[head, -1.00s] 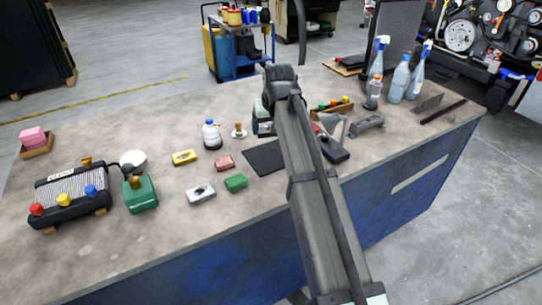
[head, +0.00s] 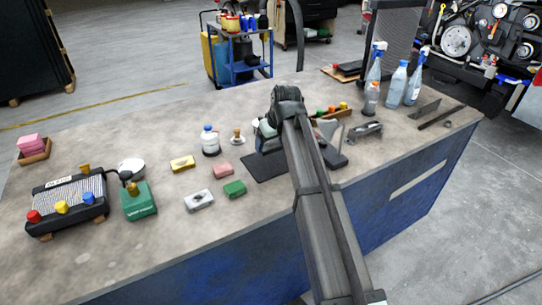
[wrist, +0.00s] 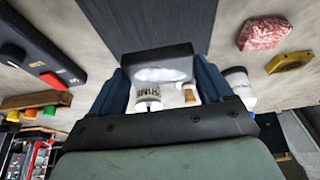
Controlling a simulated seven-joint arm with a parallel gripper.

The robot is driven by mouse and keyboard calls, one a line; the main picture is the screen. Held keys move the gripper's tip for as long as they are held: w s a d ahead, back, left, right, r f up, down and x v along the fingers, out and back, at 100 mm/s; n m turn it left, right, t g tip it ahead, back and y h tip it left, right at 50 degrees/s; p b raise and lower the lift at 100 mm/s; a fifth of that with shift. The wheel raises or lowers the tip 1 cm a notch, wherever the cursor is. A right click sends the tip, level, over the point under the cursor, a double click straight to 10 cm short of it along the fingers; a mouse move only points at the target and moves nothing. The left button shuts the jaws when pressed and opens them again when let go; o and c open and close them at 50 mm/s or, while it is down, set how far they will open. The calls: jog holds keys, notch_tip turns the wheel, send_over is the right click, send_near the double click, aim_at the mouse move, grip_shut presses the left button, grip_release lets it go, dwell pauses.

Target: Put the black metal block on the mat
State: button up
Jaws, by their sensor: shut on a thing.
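My gripper (wrist: 162,88) is shut on the black metal block (wrist: 158,56), a dark block with a pale, shiny patch on the face towards the wrist camera. Its blue fingers press on the block's two sides. The mat (wrist: 155,18) is a flat dark rectangle beyond the block in the wrist view. In the head view the mat (head: 262,168) lies mid-bench, and my gripper (head: 266,134) is at its far edge, partly hidden by my arm. I cannot tell whether the block touches the mat.
A black device with a red button (wrist: 50,79) lies beside the mat. A pink block (head: 222,170), a green block (head: 234,188) and a yellow block (head: 182,163) lie left of it. A white bottle (head: 210,142) and a wooden-handled stamp (head: 238,138) stand near the gripper.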

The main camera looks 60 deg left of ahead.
aim_at(272, 152)
jog(key=shift+f, duration=2.6)
jog(key=shift+f, duration=0.15)
jog(key=o, duration=1.2)
jog(key=shift+o, duration=0.2)
jog(key=v, duration=1.2)
